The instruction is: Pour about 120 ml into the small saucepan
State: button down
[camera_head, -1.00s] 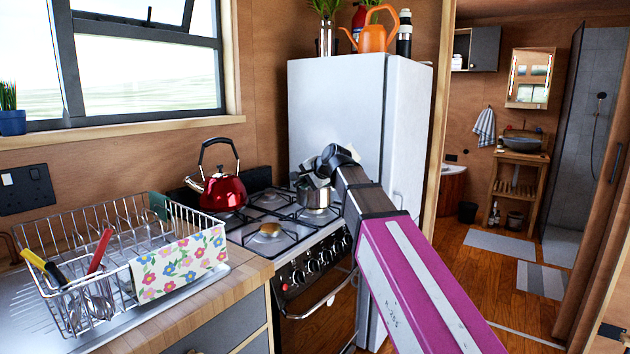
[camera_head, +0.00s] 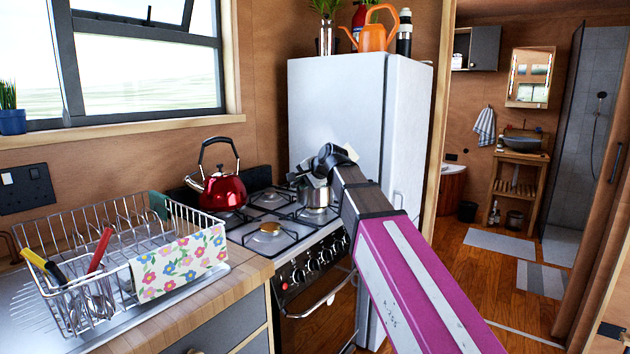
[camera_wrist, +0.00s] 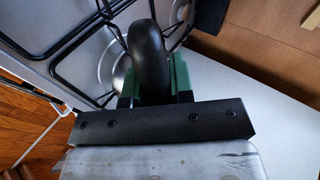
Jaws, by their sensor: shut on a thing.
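In the wrist view, my gripper's green fingers (camera_wrist: 155,88) are shut on a thick, curved black handle (camera_wrist: 150,50). A rounded silver edge (camera_wrist: 112,70) shows left of the fingers.
A red kettle (camera_head: 222,190) stands at the hob's back left. A wire dish rack (camera_head: 110,245) with a floral cloth (camera_head: 178,266) is on the counter at left. A white fridge (camera_head: 340,105) stands right behind the hob.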

jog(key=shift+s+a+f, duration=0.1)
jog(key=shift+a+f, duration=0.1)
jog(key=shift+a, duration=0.35)
jog(key=shift+a+f+h, duration=0.2)
jog(key=shift+h, duration=0.1)
jog(key=shift+s+d+f+n+g+h+p, duration=0.1)
jog(key=shift+d+f+n+g+h+p, duration=0.05)
jog(key=shift+f+h+p, duration=0.25)
jog(key=shift+s+d+f+n+g+h+p, duration=0.15)
jog(key=shift+f+h+p, duration=0.15)
jog(key=shift+f, duration=0.15)
dwell(2.7)
jog(key=shift+w+h, duration=0.1)
jog(key=shift+h, duration=0.2)
dwell(0.9)
jog(key=shift+d+r+m+t+y+b, duration=0.15)
jog(key=shift+d+r+m+t+y, duration=0.3)
jog(key=shift+r+y, duration=0.5)
jog(key=shift+d+r+m+t+y+b, duration=0.15)
jog(key=shift+d+r+y, duration=0.45)
jog(key=shift+y, duration=0.6)
jog(key=shift+d+r+m+t+y+b, duration=0.1)
jog(key=shift+d+r+m+t+y, duration=0.3)
jog(key=shift+r+y, duration=0.55)
jog(key=shift+d+f, duration=0.1)
jog(key=shift+d, duration=0.05)
